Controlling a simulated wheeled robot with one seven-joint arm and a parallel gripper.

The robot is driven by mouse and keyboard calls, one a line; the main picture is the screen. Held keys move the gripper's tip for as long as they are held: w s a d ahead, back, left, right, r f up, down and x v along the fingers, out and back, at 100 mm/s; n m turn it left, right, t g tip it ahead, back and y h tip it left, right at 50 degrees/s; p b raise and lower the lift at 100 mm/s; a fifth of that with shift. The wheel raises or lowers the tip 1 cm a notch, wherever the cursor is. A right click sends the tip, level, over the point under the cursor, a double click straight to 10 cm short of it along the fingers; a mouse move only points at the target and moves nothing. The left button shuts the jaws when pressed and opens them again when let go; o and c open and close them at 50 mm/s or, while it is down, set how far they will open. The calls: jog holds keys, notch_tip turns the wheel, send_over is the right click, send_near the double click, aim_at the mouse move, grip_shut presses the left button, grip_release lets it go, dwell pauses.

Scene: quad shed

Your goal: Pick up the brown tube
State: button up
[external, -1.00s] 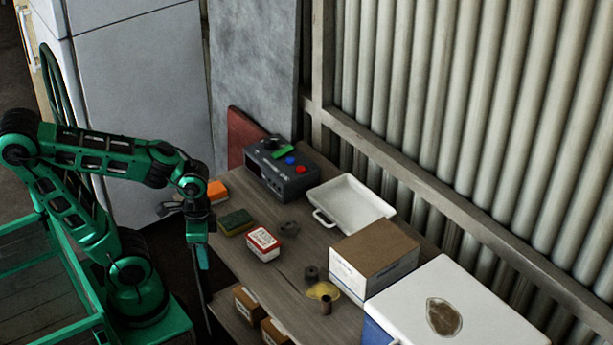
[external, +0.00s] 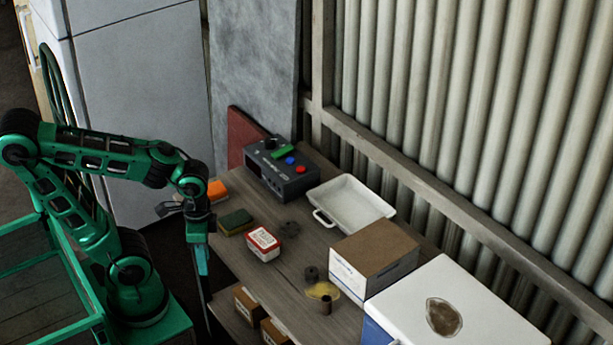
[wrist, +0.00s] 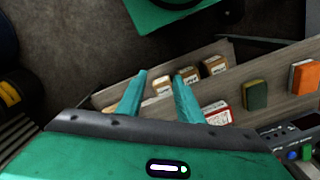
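A small brown tube (external: 325,304) appears to stand upright near the front edge of the wooden table, beside a yellow flat item (external: 322,290). My gripper (external: 202,262) points down at the left edge of the table, well to the left of the tube and apart from it. In the wrist view my gripper's two teal fingers (wrist: 158,97) are spread with nothing between them. I cannot make out the tube in the wrist view.
Dark round pieces (external: 311,274) lie behind the tube. A cardboard box (external: 374,249), white-lidded cooler (external: 405,300), white tray (external: 350,205), red-and-white box (external: 263,245), sponge (external: 235,222) and grey control box (external: 282,175) crowd the table (external: 285,270). Boxes (external: 248,302) sit on a lower shelf.

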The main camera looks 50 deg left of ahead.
notch_tip(320, 180, up, 6)
jog(key=s, duration=0.1)
jog(key=m+t+y, duration=0.6)
jog(key=m+t, duration=0.3)
jog(key=m, duration=1.1)
send_over(322, 302)
jog(key=s+a, duration=0.3)
notch_tip(322, 302, down, 4)
jog(key=s+d+r+m+t, duration=0.2)
jog(key=d+r+m+t, duration=0.15)
jog(key=d, duration=0.25)
jog(key=shift+m+g, duration=0.25)
jog(key=shift+m, duration=0.1)
jog(key=f, duration=1.7)
jog(key=shift+w+a+f, duration=0.3)
jog(key=shift+w+a, duration=0.05)
jog(key=shift+w+a+f, duration=0.1)
jog(key=shift+w+f, duration=0.05)
jog(key=shift+f, duration=0.15)
jog(key=x, duration=0.4)
jog(key=shift+w, duration=0.15)
jog(key=shift+x, duration=3.05)
jog(key=shift+w+r, duration=0.15)
jog(key=c, duration=0.8)
